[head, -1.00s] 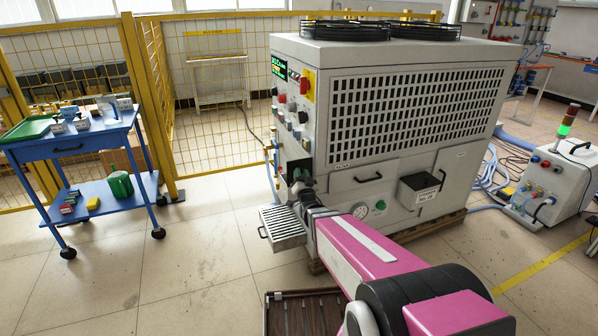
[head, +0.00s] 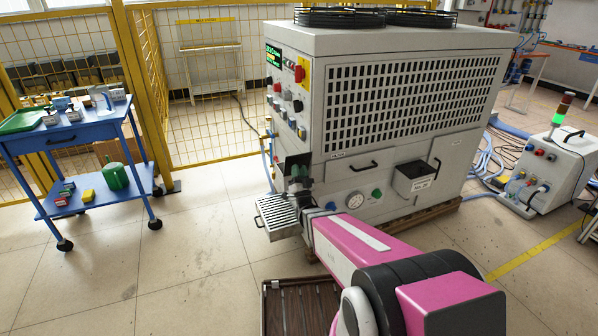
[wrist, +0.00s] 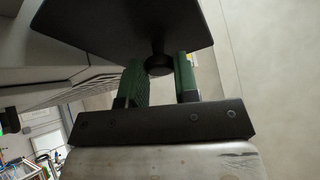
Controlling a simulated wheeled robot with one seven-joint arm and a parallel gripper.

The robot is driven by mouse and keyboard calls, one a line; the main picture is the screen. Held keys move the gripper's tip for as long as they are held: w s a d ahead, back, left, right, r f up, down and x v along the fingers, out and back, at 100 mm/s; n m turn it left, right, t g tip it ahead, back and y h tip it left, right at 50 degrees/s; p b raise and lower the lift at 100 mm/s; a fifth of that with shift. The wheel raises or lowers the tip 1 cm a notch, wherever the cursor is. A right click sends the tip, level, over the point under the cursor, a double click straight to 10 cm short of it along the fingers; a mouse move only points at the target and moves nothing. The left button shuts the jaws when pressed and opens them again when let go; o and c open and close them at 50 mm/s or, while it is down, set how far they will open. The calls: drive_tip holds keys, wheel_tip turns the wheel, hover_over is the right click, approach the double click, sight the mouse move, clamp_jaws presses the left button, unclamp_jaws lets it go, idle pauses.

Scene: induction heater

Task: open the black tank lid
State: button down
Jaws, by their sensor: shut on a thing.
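The black tank lid (wrist: 125,25) is a dark flat plate with a round knob (wrist: 158,65), filling the top of the wrist view. My gripper (wrist: 160,72) has a green finger on each side of the knob and is shut on it. In the head view the lid (head: 295,158) shows as a small dark plate at the lower left corner of the grey machine, tilted up behind my gripper (head: 298,171). The tank opening is hidden.
The large grey machine (head: 410,110) stands behind my gripper. A metal grated tray (head: 277,216) juts out just below it. A brown slatted crate (head: 300,308) lies on the floor in front. A blue trolley (head: 90,135) stands left, with clear floor between.

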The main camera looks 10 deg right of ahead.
drive_tip(key=c, duration=0.9)
unclamp_jaws()
drive_tip(key=shift+o, duration=0.2)
drive_tip(key=v, duration=1)
drive_tip(key=shift+s+f, duration=0.25)
drive_tip(key=shift+s, duration=0.1)
drive_tip(key=w+d+f+n+g+h, duration=0.1)
drive_tip(key=w+d+f+n+g, duration=0.15)
drive_tip(key=w+g, duration=0.55)
drive_tip(key=s+d+n+g, duration=0.1)
drive_tip(key=s+d+g, duration=0.1)
drive_tip(key=s+g, duration=0.7)
drive_tip(key=s+d+n+g+h, duration=0.1)
drive_tip(key=s+d+g, duration=0.2)
drive_tip(key=s+g, duration=0.6)
drive_tip(key=shift+s+r, duration=0.5)
drive_tip(key=shift+s, duration=0.35)
